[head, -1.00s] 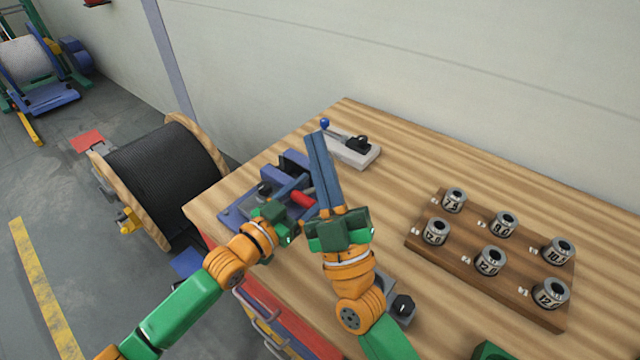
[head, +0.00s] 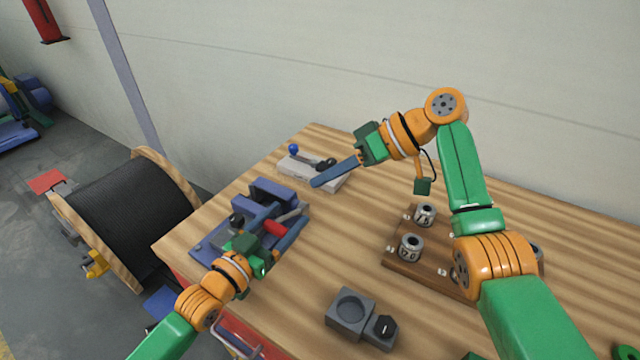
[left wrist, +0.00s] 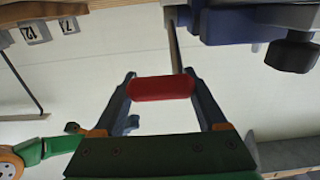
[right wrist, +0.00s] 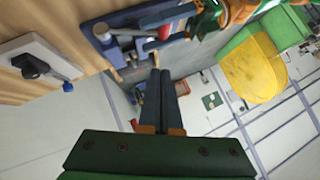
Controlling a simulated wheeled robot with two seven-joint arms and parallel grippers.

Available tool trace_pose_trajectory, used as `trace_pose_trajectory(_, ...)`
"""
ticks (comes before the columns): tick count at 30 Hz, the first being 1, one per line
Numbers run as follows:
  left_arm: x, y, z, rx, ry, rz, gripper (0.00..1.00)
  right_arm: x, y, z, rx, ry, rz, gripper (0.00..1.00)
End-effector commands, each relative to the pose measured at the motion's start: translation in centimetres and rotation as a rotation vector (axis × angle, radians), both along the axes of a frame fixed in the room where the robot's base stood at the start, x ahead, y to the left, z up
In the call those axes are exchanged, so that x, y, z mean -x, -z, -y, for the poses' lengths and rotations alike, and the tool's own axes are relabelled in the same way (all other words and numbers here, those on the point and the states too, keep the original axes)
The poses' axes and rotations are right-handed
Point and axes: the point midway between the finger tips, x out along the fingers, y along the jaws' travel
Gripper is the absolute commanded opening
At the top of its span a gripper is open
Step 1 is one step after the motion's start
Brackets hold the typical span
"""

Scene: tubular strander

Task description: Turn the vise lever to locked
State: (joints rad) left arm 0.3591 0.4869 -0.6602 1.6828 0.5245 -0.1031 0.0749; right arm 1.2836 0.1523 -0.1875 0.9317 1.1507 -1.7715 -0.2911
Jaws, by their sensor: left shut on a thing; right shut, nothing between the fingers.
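The blue vise (head: 268,194) sits at the table's left end. Its lever has a thin metal rod and a red handle (head: 275,228). My left gripper (head: 278,229) is shut on the red handle. In the left wrist view the red handle (left wrist: 160,88) lies crosswise between the two fingers, with the rod running up to the vise body (left wrist: 255,22). My right gripper (head: 314,183) is shut and empty, to the right of the vise, its fingers pointing left. In the right wrist view its fingers (right wrist: 160,72) are together; the red handle also shows there (right wrist: 165,31).
A pale base with a blue-knobbed lever (head: 293,149) stands behind the vise, close to my right fingers. A wooden rack (head: 400,255) of marked metal rings is partly hidden by my right arm. A grey block (head: 347,313) lies near the front edge. A cable drum (head: 125,220) stands left of the table.

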Motion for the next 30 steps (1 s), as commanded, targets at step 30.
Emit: trace_pose_trajectory(30, -0.1, -0.3, -0.1, 0.004, -0.001, 0.007, 0.0, 0.5, 8.1, -6.5, 0.003, 0.002, 0.002, 0.0)
